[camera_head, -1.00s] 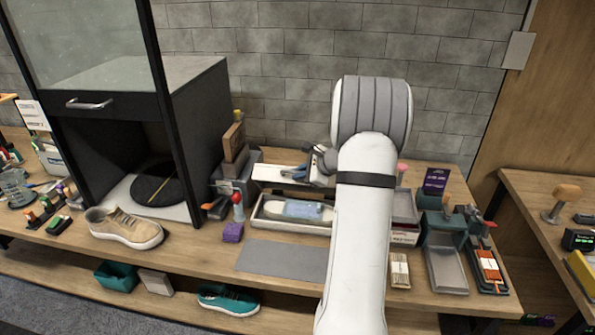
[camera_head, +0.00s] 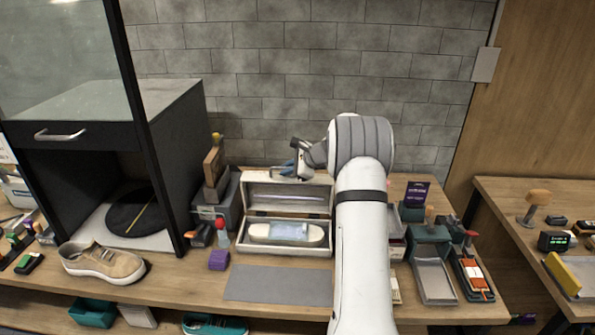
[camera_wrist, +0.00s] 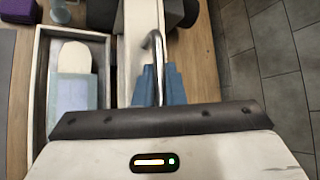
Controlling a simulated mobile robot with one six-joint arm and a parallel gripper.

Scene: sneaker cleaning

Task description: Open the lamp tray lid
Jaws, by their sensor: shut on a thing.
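The lamp tray (camera_head: 288,250) is a pale box on the table, and a pale sole-shaped item with a light blue patch (camera_head: 289,232) lies in it. Its lid (camera_head: 258,190) stands raised at the back, its inner side with a long tube facing the front. My gripper (camera_head: 297,168) is at the lid's top edge. In the wrist view the blue fingers (camera_wrist: 160,84) are shut on the lid's silver handle (camera_wrist: 157,50). The tray (camera_wrist: 38,90) shows on the left there. My arm covers the area right of the tray.
A grey mat (camera_head: 278,284) lies in front of the tray. A purple block (camera_head: 218,260) and a red-topped bottle (camera_head: 223,238) stand left of it. A beige sneaker (camera_head: 104,263) is by the black cabinet (camera_head: 180,130). The brick wall (camera_head: 270,90) is close behind the lid.

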